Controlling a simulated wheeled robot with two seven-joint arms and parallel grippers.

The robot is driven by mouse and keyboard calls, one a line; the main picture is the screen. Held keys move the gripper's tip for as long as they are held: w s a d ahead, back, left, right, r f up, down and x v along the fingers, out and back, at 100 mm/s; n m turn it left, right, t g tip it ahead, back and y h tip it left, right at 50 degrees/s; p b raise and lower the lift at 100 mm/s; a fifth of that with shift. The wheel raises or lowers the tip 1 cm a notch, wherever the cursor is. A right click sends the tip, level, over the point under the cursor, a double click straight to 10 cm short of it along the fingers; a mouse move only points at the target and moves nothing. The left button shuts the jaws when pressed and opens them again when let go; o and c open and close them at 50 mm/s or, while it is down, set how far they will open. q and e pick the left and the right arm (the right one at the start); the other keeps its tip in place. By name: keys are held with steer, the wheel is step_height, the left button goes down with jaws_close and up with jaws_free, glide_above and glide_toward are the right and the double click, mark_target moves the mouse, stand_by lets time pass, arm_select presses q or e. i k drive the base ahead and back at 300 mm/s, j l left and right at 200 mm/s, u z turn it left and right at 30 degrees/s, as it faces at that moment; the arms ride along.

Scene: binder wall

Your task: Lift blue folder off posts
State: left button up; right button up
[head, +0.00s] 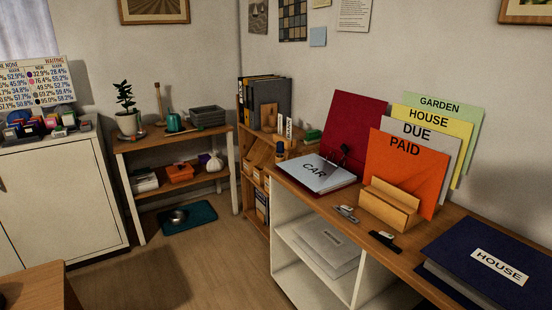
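An open dark red binder (352,123) lies on the wooden counter, its cover standing up at the back. A pale blue-grey folder (322,176) marked CAR lies flat in it. Small dark metal parts (344,151) stand at the folder's back right edge, by the binder's spine; whether they pass through the folder is too small to tell. A dark blue binder (490,262) marked HOUSE lies shut at the counter's right front. Neither of my grippers is in view.
A wooden sorter (388,207) holds upright folders marked PAID, DUE, HOUSE and GARDEN, right of the open binder. A silver clip (347,214) and a black clip (384,242) lie before it. A shelf (262,131) with binders stands left of the counter. Floor in front is clear.

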mark_target(313, 171)
steer(key=i+j+z, duration=0.15)
steer(key=i, duration=0.35)
steer(key=i+j+z, duration=0.15)
steer(key=i+j, duration=0.2)
steer(key=i, duration=0.15)
steer(key=i+j+z, duration=0.1)
steer(key=i+j, duration=0.25)
steer(key=i, duration=0.1)
